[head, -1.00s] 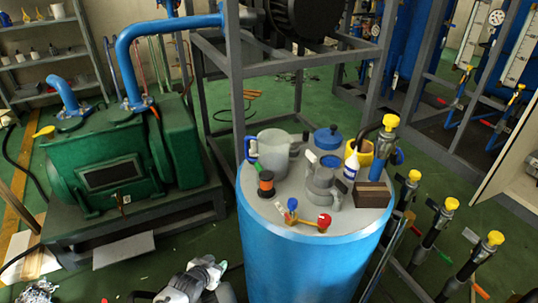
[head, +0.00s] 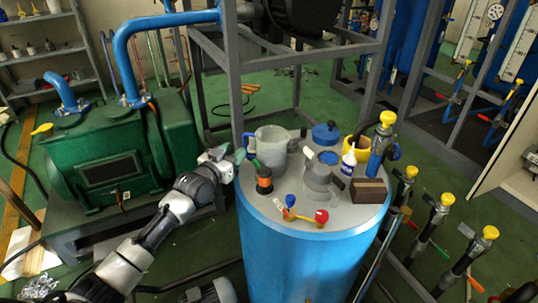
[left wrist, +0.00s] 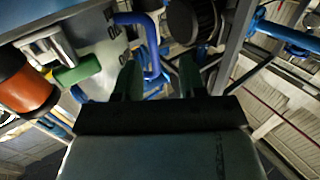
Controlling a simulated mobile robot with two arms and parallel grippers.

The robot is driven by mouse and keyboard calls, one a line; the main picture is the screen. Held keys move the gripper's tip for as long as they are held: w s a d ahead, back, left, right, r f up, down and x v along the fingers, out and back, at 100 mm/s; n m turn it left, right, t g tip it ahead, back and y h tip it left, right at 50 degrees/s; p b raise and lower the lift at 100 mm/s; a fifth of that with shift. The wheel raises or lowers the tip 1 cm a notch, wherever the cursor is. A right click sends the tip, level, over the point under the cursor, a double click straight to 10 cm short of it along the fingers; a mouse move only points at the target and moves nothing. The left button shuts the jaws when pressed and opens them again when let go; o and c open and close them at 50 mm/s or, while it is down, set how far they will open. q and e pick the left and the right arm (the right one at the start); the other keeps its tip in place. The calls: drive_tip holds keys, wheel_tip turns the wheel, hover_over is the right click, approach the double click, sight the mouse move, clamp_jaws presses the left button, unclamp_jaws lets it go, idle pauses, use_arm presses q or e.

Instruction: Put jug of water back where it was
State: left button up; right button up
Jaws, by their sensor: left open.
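The jug of water (head: 271,150), a clear grey jug with a blue handle, stands upright on top of the blue drum (head: 350,205), near its left back edge. My left gripper (head: 232,155) is just left of the jug, at the height of the drum top. In the left wrist view my left gripper (left wrist: 160,75) is open, with its fingers apart and nothing held. The blue handle (left wrist: 152,48) shows beyond and between the fingers, apparently not gripped. The jug's body (left wrist: 98,40) is left of it. My right gripper is not in view.
An orange and black spool (head: 264,181) stands close in front of the jug. A grey pitcher (head: 321,172), a blue-lidded pot (head: 326,134), a white bottle (head: 349,160) and a brown box (head: 369,191) crowd the drum top. A grey frame post (head: 234,80) rises behind the jug.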

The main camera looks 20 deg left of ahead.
sight(245, 143)
use_arm(q)
drive_tip(key=w, duration=0.1)
drive_tip(key=w+d, duration=0.1)
drive_tip(key=w, duration=0.3)
drive_tip(key=shift+d, duration=0.25)
clamp_jaws()
